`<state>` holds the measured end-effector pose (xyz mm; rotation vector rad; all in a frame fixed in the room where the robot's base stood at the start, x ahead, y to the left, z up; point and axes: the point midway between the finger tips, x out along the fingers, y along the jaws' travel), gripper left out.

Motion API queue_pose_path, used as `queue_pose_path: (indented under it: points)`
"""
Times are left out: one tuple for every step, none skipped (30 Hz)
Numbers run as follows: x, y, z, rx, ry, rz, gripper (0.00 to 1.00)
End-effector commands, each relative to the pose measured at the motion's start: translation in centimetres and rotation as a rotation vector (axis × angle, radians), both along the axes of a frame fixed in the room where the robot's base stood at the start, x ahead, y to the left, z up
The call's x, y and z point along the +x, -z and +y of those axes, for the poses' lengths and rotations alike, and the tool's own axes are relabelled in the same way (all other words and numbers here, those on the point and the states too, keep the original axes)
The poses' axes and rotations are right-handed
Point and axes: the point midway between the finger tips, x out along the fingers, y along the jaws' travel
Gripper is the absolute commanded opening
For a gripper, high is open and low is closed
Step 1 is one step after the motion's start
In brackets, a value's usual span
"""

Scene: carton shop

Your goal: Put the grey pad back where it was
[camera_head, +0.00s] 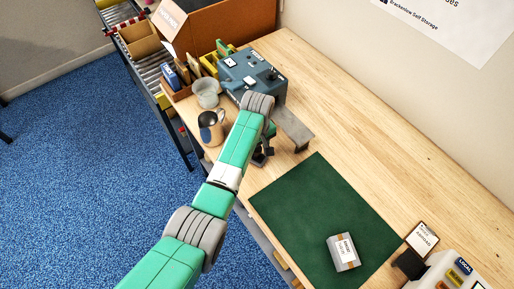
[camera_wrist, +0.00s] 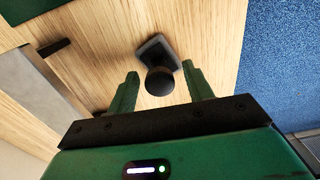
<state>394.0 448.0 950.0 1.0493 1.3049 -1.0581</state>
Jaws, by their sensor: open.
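A small grey square pad (camera_wrist: 152,47) with a round black knob (camera_wrist: 159,82) lies on the wooden table in the wrist view. My gripper (camera_wrist: 160,72) is open, with its two green fingers on either side of the knob. Both fingers look apart from it, and I cannot tell how far above the table they are. In the head view my gripper (camera_head: 262,154) is at the table's near edge, beside the grey machine's metal arm.
The blue-grey machine (camera_head: 252,78) has a flat metal arm (camera_head: 293,128) close to my gripper. A green mat (camera_head: 310,215) bears a small wrapped carton (camera_head: 343,252). The table behind is clear.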

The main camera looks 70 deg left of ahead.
Motion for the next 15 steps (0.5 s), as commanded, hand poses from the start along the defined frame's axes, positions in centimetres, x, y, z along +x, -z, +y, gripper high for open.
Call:
queue_pose_path:
  points:
    - [0.1, -0.7, 0.1, 0.003, 0.0, -0.003, 0.51]
    - [0.1, -1.3, 0.1, 0.004, 0.0, -0.002, 0.51]
    - [0.1, -2.1, 0.1, 0.005, 0.0, -0.003, 0.51]
    - [0.1, -2.9, 0.1, 0.005, -0.001, -0.004, 0.51]
    - [0.1, -3.7, 0.1, 0.004, -0.001, -0.004, 0.51]
    - [0.2, -4.8, 0.1, 0.004, 0.0, -0.004, 0.51]
    - [0.2, -5.6, 0.1, 0.005, 0.0, -0.005, 0.51]
    - [0.2, -6.4, 0.1, 0.005, 0.0, -0.005, 0.51]
    - [0.2, -7.3, 0.1, 0.004, 0.0, -0.005, 0.51]
    - [0.2, -8.0, 0.1, 0.004, 0.0, -0.004, 0.51]
    - [0.2, -8.6, 0.1, 0.005, 0.0, -0.003, 0.51]
    - [0.1, -9.4, 0.1, 0.004, 0.0, -0.003, 0.51]
    - [0.1, -9.9, 0.1, 0.003, 0.0, -0.003, 0.51]
    - [0.1, -10.4, 0.1, 0.003, 0.0, -0.003, 0.51]
    - [0.1, -11.0, 0.1, 0.003, 0.0, -0.003, 0.51]
